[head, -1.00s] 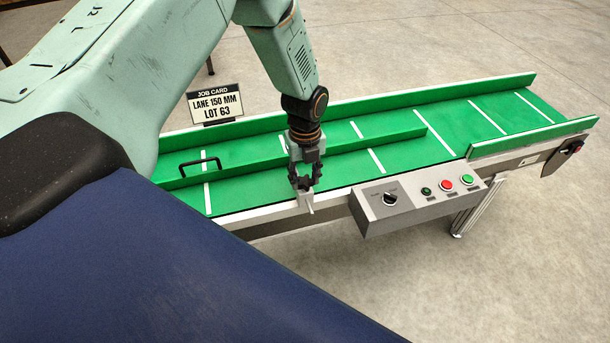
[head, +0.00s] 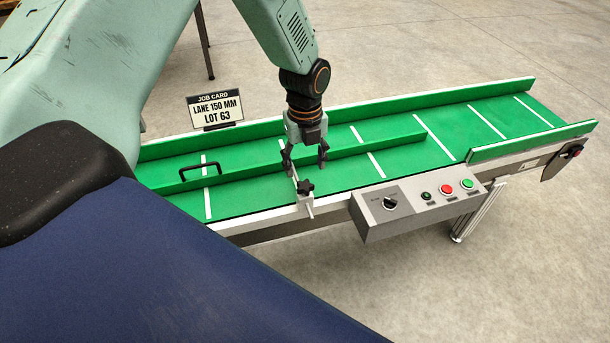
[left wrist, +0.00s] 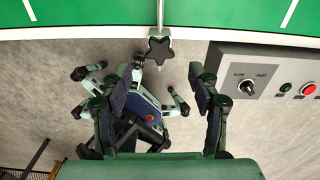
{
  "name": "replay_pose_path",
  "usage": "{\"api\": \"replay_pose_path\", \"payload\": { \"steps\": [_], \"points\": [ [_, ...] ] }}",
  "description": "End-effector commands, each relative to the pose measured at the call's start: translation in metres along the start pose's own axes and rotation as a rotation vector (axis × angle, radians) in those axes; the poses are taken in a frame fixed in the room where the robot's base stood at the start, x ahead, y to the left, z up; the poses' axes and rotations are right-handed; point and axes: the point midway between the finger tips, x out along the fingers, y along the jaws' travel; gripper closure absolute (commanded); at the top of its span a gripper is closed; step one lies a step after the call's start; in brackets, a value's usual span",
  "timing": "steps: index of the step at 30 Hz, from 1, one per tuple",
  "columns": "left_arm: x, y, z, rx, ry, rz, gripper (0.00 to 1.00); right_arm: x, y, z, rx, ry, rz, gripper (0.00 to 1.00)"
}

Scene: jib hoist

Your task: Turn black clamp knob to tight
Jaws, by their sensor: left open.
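The black star-shaped clamp knob (head: 306,186) sits on a light clamp block (head: 305,203) at the near edge of the green conveyor. In the left wrist view the knob (left wrist: 160,50) shows at the top middle, beyond the fingertips and clear of them. My left gripper (head: 305,166) is open and empty, above and slightly behind the knob, with its two fingers spread apart over the belt. In the left wrist view its fingers (left wrist: 160,82) stand wide to either side. My right gripper cannot be made out.
A control box (head: 415,204) with a selector switch and red and green buttons hangs on the conveyor's near side, right of the knob. A green guide fence (head: 385,141) with a black handle (head: 200,168) runs along the belt. A job card (head: 215,108) stands behind.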

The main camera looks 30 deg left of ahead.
Motion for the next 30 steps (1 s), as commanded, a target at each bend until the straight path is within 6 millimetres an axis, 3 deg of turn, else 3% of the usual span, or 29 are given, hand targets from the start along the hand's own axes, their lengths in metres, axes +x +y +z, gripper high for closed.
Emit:
{"api": "replay_pose_path", "payload": {
  "steps": [3,10,30],
  "points": [
    [-0.025,-0.001,0.001,0.0,-0.002,-0.003,0.39,0.0,0.0,0.0,0.0,0.0,0.0,0.6],
    [-0.052,0.0,0.0,0.0,0.0,0.0,0.39,0.0,0.0,0.0,0.0,0.0,0.0,0.6],
    [-0.057,0.0,0.0,-0.008,0.001,0.001,0.39,0.0,0.0,0.0,0.0,0.0,0.0,0.6]
  ]
}}
